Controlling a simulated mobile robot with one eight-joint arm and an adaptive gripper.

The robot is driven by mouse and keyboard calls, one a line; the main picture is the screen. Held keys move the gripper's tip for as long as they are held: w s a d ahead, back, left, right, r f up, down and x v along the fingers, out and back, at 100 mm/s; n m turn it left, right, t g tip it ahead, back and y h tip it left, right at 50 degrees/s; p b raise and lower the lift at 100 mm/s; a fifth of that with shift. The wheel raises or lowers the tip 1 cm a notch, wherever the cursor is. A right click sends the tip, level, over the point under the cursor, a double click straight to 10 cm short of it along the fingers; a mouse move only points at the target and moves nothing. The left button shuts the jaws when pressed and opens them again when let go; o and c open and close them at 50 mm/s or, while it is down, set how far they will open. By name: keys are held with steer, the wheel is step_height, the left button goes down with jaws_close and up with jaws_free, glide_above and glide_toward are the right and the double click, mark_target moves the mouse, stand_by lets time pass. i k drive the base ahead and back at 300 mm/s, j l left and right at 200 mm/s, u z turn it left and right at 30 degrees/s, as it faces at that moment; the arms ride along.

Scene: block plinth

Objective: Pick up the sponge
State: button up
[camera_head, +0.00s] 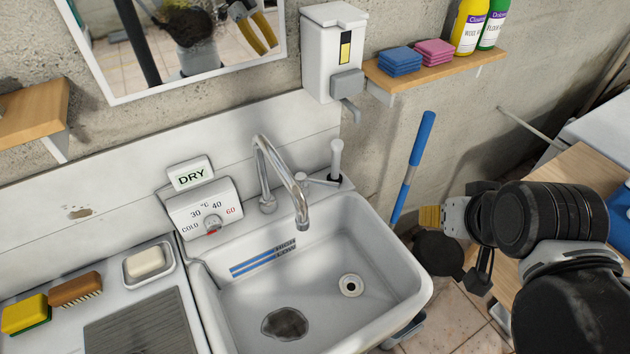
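A yellow sponge with a green underside (25,315) lies on the white counter left of the sink, at the lower left of the head view. My gripper (432,217) is at the right, beyond the sink's right edge and far from the sponge. Its yellow-tipped finger shows, but the angle hides whether the fingers are apart. I see nothing held in it.
A brown brush (75,290) lies right beside the sponge, and a soap dish (150,277) stands further right. The sink (330,295) with its curved faucet (280,175) lies between my gripper and the sponge. A wall shelf (440,72) holds blue and pink stacks and bottles.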

mark_target(18, 318)
steer(key=u, duration=2.6)
